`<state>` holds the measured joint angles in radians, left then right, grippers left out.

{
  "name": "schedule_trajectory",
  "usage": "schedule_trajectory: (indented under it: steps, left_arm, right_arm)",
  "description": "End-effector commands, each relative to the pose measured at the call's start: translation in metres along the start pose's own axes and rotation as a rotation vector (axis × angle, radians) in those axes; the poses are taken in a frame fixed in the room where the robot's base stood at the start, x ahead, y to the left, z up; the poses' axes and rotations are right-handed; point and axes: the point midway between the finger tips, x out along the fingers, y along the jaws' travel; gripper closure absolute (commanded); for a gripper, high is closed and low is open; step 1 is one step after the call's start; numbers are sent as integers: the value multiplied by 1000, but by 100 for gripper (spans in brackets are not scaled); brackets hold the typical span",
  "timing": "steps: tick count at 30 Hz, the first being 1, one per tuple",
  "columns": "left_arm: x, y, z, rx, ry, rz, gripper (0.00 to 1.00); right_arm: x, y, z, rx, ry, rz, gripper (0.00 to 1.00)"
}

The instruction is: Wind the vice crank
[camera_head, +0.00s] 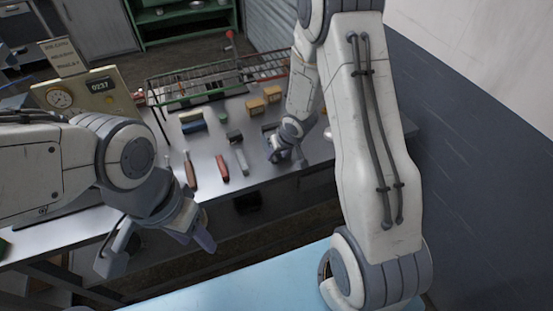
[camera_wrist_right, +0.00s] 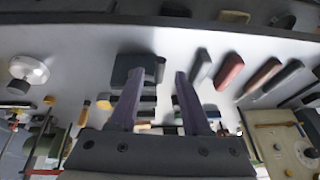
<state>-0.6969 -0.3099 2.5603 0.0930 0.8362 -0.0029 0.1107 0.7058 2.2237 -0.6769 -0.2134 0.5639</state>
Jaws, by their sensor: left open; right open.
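My right gripper (camera_head: 285,155) is low over the workbench (camera_head: 215,195), with its back towards the head camera. In the right wrist view its two purple fingers (camera_wrist_right: 158,95) are spread, with nothing held between them. A dark block (camera_wrist_right: 136,68), possibly the vice, lies just past the fingers, more towards the left one. A dark blue piece (camera_head: 268,129) beside the right gripper in the head view may be the same thing. I cannot make out the crank. My left gripper (camera_head: 195,238) is open and empty in front of the bench's front edge.
A red-handled tool (camera_head: 222,168), a brown one (camera_head: 190,170) and a grey one (camera_head: 241,160) lie left of the right gripper. Behind are yellow blocks (camera_head: 256,106) and a wire rack (camera_head: 160,92). A gauge panel (camera_head: 101,86) stands left; a round metal piece (camera_wrist_right: 28,70) lies near.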

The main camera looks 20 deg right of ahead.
Motion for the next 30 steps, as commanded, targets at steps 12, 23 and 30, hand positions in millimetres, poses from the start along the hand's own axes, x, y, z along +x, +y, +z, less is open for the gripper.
schedule_trajectory:
  steps: [12, 23, 30]
  left_arm:
    - [4, 0, 0, -1, 0, 0, 50]
    - [4, 0, 0, -1, 1, 0, 50]
    - [32, -2, 2, -1, 1, 0, 50]
  right_arm:
    - [18, 0, 0, -1, 0, 0, 52]
    - [18, 0, 0, -1, 0, 0, 100]
    - [26, 2, -2, -16, 9, 33, 100]
